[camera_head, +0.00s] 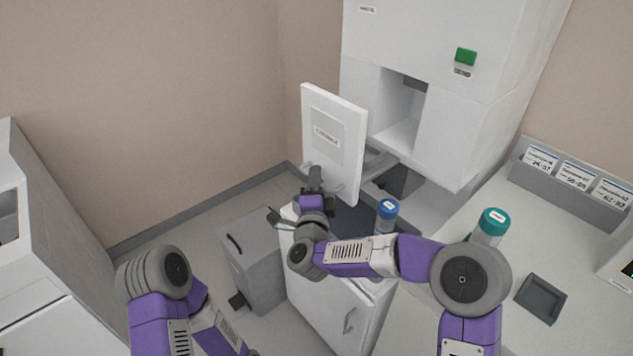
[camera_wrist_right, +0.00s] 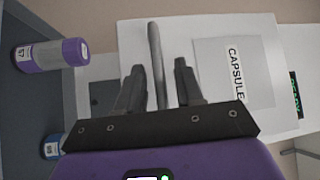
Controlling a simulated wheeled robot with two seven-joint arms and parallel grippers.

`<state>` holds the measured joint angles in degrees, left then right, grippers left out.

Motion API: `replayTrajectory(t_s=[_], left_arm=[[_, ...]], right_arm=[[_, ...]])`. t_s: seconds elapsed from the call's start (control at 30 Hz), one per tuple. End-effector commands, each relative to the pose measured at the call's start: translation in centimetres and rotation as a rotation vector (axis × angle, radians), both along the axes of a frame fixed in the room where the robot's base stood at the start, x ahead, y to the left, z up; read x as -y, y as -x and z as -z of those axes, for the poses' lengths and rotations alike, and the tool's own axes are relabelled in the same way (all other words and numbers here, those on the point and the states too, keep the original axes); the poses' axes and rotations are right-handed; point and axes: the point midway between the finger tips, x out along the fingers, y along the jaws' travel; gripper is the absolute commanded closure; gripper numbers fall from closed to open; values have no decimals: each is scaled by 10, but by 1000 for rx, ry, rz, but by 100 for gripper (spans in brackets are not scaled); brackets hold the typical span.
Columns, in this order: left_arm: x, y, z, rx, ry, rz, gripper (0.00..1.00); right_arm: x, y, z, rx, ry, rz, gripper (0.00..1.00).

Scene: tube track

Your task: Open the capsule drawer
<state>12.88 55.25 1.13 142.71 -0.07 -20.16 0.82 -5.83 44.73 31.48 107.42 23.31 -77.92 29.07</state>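The capsule drawer has a white front panel (camera_head: 347,148) with a label reading CAPSULE. In the head view the panel stands out in front of the white machine (camera_head: 460,125), with grey parts behind it. My right gripper (camera_head: 315,174) is at the lower part of this panel. In the right wrist view the panel (camera_wrist_right: 180,40) fills the upper middle. A grey handle bar (camera_wrist_right: 155,50) lies between the fingers of my right gripper (camera_wrist_right: 159,72), with a visible gap on both sides. My left arm shows at the lower left, but its gripper is out of view.
A blue-capped tube (camera_head: 387,210) stands right of my right gripper. A teal-capped tube (camera_head: 492,224) and a dark square tray (camera_head: 541,298) are on the right counter. The wrist view shows a purple tube (camera_wrist_right: 50,55). A grey bin (camera_head: 252,258) stands on the floor.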

Motion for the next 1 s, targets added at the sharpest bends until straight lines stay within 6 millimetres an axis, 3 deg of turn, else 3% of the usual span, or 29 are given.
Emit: replayTrajectory(t_s=[0.27,0.7,1.0], left_arm=[[0,0,-1,0,0,0,57],[0,0,-5,0,0,0,57],[0,0,-5,0,0,0,57]], right_arm=[[-1,6,0,0,0,-2,64],[-3,67,9,0,1,-2,64],[-2,75,10,1,-1,0,64]])
